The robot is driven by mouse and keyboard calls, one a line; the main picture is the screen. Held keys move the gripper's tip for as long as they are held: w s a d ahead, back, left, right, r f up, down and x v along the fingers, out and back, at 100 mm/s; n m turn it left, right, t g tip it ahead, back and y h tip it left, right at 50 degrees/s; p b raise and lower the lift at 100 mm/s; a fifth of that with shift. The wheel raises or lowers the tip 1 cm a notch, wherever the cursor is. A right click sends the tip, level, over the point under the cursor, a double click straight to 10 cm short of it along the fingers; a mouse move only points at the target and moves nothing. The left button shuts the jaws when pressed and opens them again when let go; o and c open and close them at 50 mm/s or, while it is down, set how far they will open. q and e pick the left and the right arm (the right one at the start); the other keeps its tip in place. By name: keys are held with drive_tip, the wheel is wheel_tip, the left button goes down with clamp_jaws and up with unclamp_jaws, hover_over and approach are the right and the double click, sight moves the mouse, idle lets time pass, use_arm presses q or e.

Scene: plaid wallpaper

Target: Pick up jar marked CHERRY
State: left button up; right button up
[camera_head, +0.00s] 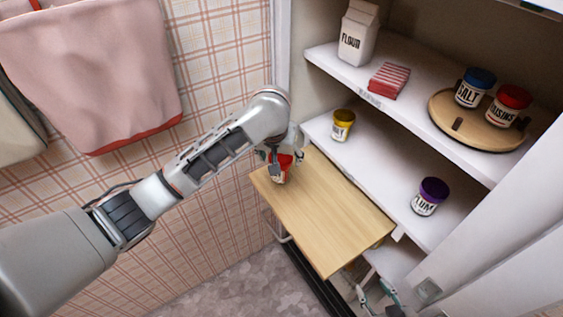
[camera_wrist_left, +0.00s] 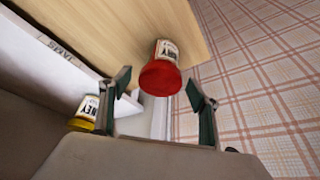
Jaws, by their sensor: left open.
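A jar with a red lid (camera_wrist_left: 160,78) stands on the pull-out wooden board; its label is only partly readable and ends in what looks like "RRY". In the head view the jar (camera_head: 285,163) is partly hidden by my left gripper (camera_head: 277,160). In the left wrist view my left gripper (camera_wrist_left: 159,92) is open, with its fingers on either side of the red lid and visible gaps to both. My right gripper (camera_head: 375,294) is low at the bottom edge of the head view, its fingers apart and empty.
The wooden board (camera_head: 320,215) juts out from the shelf. A yellow-lidded jar (camera_head: 342,125) and a purple-lidded PLUM jar (camera_head: 429,197) stand on the middle shelf. Above are a FLOUR carton (camera_head: 358,35), a red-striped packet (camera_head: 389,81), and SALT (camera_head: 474,88) and RAISINS (camera_head: 508,106) jars on a round turntable (camera_head: 470,129).

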use_arm(q)
drive_tip(key=shift+f, duration=0.6)
drive_tip(key=x, duration=0.3)
drive_tip(key=shift+a+f, duration=0.15)
drive_tip(key=shift+f, duration=0.15)
drive_tip(key=shift+w+f, duration=0.3)
drive_tip(key=shift+f, duration=0.15)
use_arm(e)
drive_tip(key=shift+w+a+r, duration=0.3)
drive_tip(key=shift+a, duration=0.05)
use_arm(q)
drive_tip(key=c, duration=1.3)
use_arm(e)
drive_tip(key=shift+s+d+f, duration=0.15)
drive_tip(key=shift+s+d, duration=0.05)
drive_tip(key=shift+d, duration=0.05)
